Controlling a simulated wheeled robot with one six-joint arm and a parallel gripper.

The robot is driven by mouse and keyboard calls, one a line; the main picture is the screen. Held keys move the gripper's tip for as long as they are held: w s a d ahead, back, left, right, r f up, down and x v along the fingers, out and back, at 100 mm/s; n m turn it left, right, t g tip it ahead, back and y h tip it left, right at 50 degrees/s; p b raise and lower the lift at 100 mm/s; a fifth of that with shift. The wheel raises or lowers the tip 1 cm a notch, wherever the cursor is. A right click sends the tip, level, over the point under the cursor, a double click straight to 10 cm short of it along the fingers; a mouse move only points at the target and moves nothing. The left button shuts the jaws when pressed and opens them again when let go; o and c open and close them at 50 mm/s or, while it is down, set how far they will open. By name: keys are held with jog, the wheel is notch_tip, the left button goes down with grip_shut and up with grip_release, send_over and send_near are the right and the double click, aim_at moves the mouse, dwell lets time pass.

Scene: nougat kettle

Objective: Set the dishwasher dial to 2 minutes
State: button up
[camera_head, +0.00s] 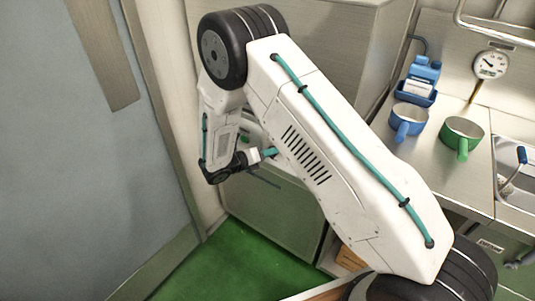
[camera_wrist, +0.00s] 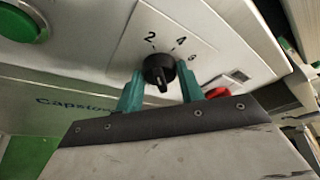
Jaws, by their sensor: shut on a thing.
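In the wrist view the black dishwasher dial (camera_wrist: 159,68) sits on a pale panel, with the numbers 2, 4 and a third, less clear one around its upper side. A light mark on its face appears to run downward, but its exact setting is hard to read. My gripper (camera_wrist: 160,88) has one teal finger on each side of the dial and is shut on it. In the head view the dishwasher (camera_head: 275,205) is partly hidden behind my arm, and the dial cannot be seen there.
A green button (camera_wrist: 22,22) is left of the dial and a red button (camera_wrist: 217,93) is right of it. Green floor lies below.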

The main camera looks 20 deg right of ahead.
jog(key=o, duration=1)
jog(key=shift+w, duration=0.1)
jog(key=shift+c, duration=0.2)
jog(key=v, duration=0.8)
